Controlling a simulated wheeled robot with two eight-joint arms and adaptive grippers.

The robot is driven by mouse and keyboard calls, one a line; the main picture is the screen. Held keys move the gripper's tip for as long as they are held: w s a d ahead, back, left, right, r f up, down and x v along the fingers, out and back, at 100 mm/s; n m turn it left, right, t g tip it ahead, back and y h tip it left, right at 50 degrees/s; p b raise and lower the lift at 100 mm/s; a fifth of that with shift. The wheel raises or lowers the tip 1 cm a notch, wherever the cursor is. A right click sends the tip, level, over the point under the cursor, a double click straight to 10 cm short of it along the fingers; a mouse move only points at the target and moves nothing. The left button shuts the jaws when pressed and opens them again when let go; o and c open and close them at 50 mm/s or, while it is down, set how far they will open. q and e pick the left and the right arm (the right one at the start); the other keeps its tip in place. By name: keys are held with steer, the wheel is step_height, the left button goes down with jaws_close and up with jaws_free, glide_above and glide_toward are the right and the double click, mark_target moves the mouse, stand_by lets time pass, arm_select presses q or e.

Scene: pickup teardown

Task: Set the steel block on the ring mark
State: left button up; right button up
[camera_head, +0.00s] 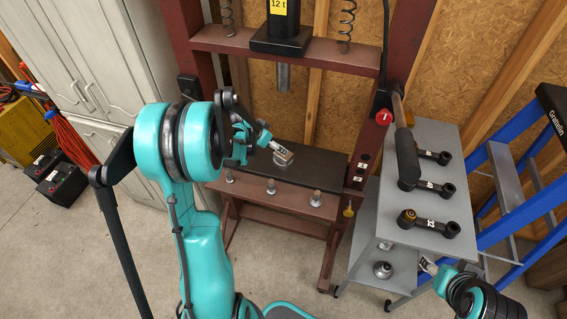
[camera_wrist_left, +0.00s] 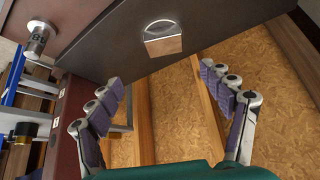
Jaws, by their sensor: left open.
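The steel block (camera_wrist_left: 163,44) stands on the dark plate (camera_wrist_left: 105,55) of the press, with a bright face toward the left wrist camera. A pale curved edge shows along its far side, perhaps part of the ring mark; how the block sits against the mark is unclear. My left gripper (camera_wrist_left: 160,76) is open and empty. Its fingers are spread either side of the block's line, apart from it. In the head view the left gripper (camera_head: 274,145) is over the plate and partly hides the block. My right gripper (camera_head: 427,266) is at lower right, too small to judge.
The red press frame (camera_head: 348,165) surrounds the plate, with a ram (camera_head: 283,77) hanging above it. Several bolts line the front beam. A grey cart (camera_head: 425,140) with dark numbered tools stands at right, beside a blue ladder (camera_head: 507,180).

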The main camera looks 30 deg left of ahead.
arm_select(q)
steer(key=s+d+r+n, duration=0.1)
steer(key=s+d+r, duration=0.55)
steer(key=d, duration=0.25)
steer(key=s+d+r, duration=0.6)
steer(key=s+d, duration=0.1)
steer(key=d, duration=0.2)
steer(key=s+d+y, duration=0.1)
steer(key=s+d, duration=0.3)
steer(key=s, duration=0.4)
steer(key=shift+f+n+t, duration=0.3)
steer(key=shift+n+t, duration=0.1)
